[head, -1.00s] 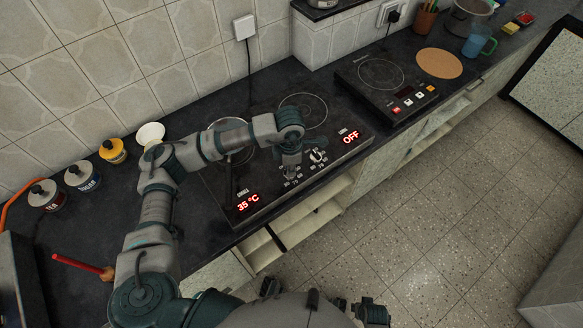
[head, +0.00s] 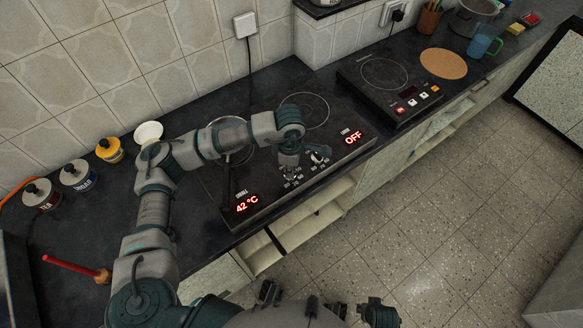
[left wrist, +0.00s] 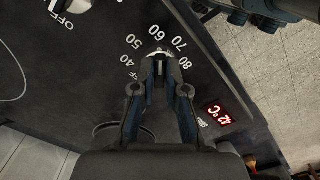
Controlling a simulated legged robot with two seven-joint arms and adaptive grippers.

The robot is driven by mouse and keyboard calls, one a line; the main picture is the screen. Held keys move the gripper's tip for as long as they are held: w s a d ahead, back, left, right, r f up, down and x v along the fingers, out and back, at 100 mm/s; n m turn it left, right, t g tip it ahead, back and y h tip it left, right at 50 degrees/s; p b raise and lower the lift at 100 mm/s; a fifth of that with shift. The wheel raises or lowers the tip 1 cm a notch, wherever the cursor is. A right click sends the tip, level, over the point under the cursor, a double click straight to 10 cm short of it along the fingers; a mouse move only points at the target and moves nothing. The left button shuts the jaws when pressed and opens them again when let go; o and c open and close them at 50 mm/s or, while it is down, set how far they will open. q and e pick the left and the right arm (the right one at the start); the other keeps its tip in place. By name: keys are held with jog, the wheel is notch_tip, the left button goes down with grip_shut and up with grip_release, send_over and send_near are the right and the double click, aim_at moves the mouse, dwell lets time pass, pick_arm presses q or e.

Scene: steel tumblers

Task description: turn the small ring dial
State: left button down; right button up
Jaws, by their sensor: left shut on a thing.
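The small ring dial (left wrist: 160,50) sits on the black cooktop (head: 262,208), within a printed scale from OFF through 40 to 80. In the left wrist view its pale metal edge shows just past my fingertips; the rest is hidden between them. My left gripper (head: 290,172) is shut on the dial from above, and its fingers also show in the left wrist view (left wrist: 159,66). The red display (head: 247,203) by this dial reads 42 °C. In the head view my gripper covers most of the dial.
A second dial (head: 318,158) stands close to the right of my gripper, with a display (head: 354,138) reading OFF. A second hob (head: 385,85) and a round cork mat (head: 443,63) lie farther right. Jars (head: 76,175) and a white bowl (head: 148,132) line the wall at left.

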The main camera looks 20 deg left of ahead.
pick_arm(q)
jog(key=shift+a+f, duration=0.1)
jog(key=c, duration=1.2)
grip_release()
jog(key=shift+a, duration=0.1)
notch_tip(320, 180, up, 12)
jog(key=shift+w, duration=0.1)
